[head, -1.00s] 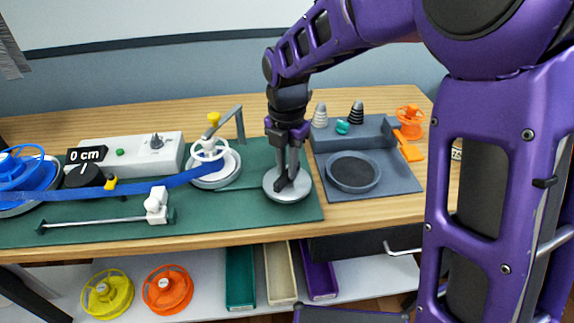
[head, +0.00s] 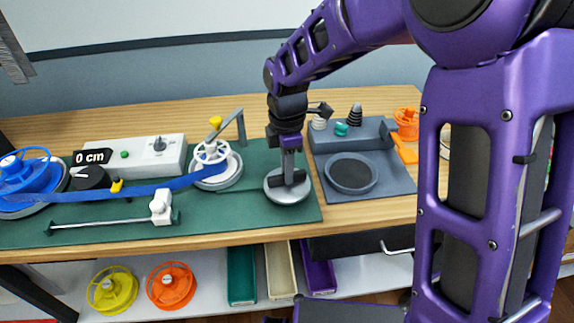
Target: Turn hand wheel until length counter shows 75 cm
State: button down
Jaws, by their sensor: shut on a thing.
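The hand wheel (head: 287,194) is a light grey disc at the right end of the green board. My gripper (head: 289,182) points straight down over it and is shut on its grip, which the fingers mostly hide. The length counter (head: 93,157) is a black plate with white digits reading "0 cm", at the left of the white box. A black dial (head: 88,178) with a white mark sits just below it. A blue strap (head: 135,192) runs from the blue spool (head: 28,176) at the left to the white spool (head: 211,155), left of my gripper.
A grey tray (head: 400,187) with a round recess, cones and a teal piece is right of the wheel. An orange spool (head: 406,120) stands behind it. A grey bracket (head: 238,125) rises left of my gripper. Spools and bins are on the shelf below.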

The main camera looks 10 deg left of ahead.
jog(key=m, duration=0.4)
jog(key=shift+m+p, duration=0.3)
jog(key=shift+p, duration=0.05)
jog(key=m, duration=0.3)
jog(key=shift+m, duration=0.4)
jog(key=m, duration=0.3)
jog(key=shift+m, duration=2.1)
jog(key=c, duration=0.8)
grip_release()
notch_tip(320, 180, up, 18)
jog(key=p, duration=0.2)
jog(key=shift+f+p, duration=0.25)
jog(key=shift+p, duration=0.1)
